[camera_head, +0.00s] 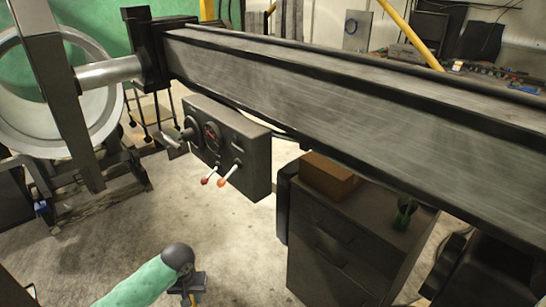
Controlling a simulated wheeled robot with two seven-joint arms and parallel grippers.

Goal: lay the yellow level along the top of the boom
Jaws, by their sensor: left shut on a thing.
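The boom (330,88) is a long grey metal beam with dark rails. It runs from the upper left to the right edge, and no level shows on the visible part of its top. My left gripper (190,296) is at the bottom, well below the boom, at the end of a green-sleeved arm. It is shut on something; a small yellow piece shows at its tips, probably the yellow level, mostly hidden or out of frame. My right gripper is not in view.
A dark control box (228,145) with red-knobbed levers hangs under the boom. A dark drawer cabinet (340,245) below it bears a brown box (328,178) and a small green object (404,213). A large wheel (95,100) stands at left. Concrete floor (225,220) lies open between.

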